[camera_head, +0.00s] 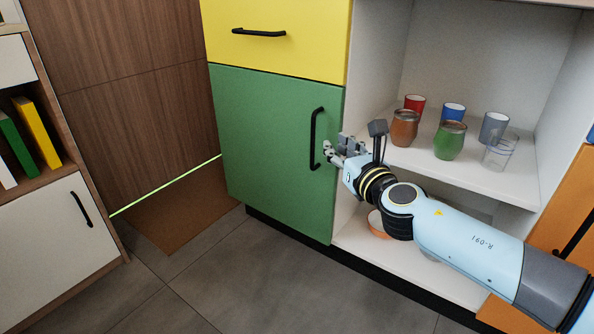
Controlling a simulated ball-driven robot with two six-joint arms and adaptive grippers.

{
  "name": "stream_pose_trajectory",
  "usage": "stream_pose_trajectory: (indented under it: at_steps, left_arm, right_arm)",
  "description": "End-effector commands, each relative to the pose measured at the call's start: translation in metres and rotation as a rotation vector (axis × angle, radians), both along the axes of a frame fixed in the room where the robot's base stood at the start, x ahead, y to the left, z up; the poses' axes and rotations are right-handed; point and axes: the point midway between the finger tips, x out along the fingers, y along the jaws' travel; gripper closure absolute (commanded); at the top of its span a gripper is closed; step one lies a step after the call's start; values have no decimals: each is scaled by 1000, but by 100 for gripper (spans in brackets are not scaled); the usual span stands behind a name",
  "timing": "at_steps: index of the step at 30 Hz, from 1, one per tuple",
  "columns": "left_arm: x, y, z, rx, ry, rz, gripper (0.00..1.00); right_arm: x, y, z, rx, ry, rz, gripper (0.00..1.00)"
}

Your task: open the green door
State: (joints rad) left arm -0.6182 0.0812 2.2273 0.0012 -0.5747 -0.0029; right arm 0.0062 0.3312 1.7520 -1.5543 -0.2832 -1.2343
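The green door (265,150) is shut, below a yellow drawer, with a black vertical handle (312,140) near its right edge. My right gripper (330,153) is just right of the handle's lower half, its fingertips very close to it. I cannot tell whether they touch the handle, or how far apart the fingers are. My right arm comes in from the lower right, in front of the open shelf. My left gripper is not in view.
The open shelf (475,175) right of the door holds several cups, including a brown cup (404,128) and a green cup (449,140). An orange bowl (377,224) sits lower, partly behind my arm. The yellow drawer (280,35) is shut. Floor before the door is clear.

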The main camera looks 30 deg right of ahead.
Motion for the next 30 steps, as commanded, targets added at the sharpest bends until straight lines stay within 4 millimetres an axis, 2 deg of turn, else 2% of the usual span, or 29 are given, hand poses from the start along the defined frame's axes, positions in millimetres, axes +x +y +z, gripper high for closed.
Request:
stream_pose_trajectory:
  at_steps: [1, 6, 11, 24, 30]
  left_arm:
    - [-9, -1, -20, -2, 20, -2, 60]
    - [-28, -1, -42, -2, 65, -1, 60]
    - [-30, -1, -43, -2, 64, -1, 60]
    - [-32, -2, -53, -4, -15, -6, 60]
    - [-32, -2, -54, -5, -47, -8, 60]
  right_arm:
    - [4, 1, -19, -16, -4, 10, 79]
    - [13, -2, -28, -24, -15, 15, 79]
    - [25, -4, -25, -23, -22, 15, 79]
    - [104, -20, -26, -18, -21, 14, 79]
    - [119, -23, -26, -20, -19, 15, 79]
